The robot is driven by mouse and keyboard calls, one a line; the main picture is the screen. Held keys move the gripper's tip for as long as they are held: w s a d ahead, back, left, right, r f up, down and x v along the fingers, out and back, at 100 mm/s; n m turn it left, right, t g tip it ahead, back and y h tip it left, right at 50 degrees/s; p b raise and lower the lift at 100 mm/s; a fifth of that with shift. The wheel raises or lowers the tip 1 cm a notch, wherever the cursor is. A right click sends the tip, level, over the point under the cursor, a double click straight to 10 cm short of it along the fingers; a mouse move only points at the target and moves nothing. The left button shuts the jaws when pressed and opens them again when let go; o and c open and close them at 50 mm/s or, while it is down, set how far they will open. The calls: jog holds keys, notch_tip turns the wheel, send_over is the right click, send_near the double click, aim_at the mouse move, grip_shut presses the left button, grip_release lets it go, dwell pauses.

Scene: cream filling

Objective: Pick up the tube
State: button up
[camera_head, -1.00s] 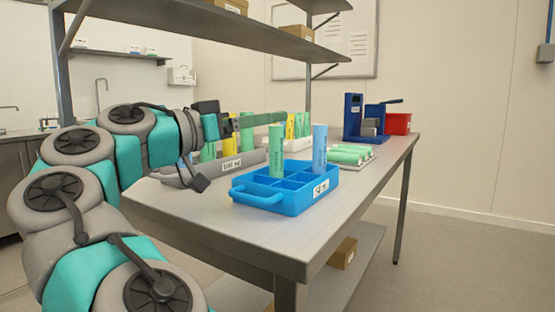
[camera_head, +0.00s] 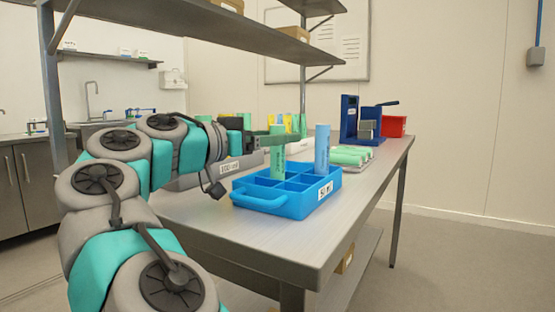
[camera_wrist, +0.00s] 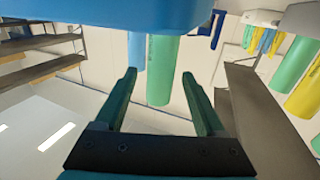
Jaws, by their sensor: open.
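A green tube (camera_head: 277,155) stands upright in the blue divided tray (camera_head: 262,202) on the table. A blue tube (camera_head: 322,150) stands upright in the same tray, to its right. My gripper (camera_head: 266,137) is at the upper part of the green tube in the head view. In the wrist view, which looks upside down, my gripper (camera_wrist: 160,76) is open. The green tube (camera_wrist: 161,65) shows between its two fingers, seemingly ahead of the tips. The blue tube (camera_wrist: 136,50) is beside it, and the tray (camera_wrist: 110,15) fills the top edge.
A grey bin (camera_head: 232,166) with green and yellow tubes stands behind the tray. Several green tubes (camera_head: 347,155) lie to the right, near a dark blue device (camera_head: 349,120) and a red bin (camera_head: 393,127). A shelf (camera_head: 210,30) hangs above. The front right tabletop is clear.

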jog(key=shift+w+d, duration=0.1)
jog(key=shift+d, duration=0.1)
grip_shut()
dwell(0.5)
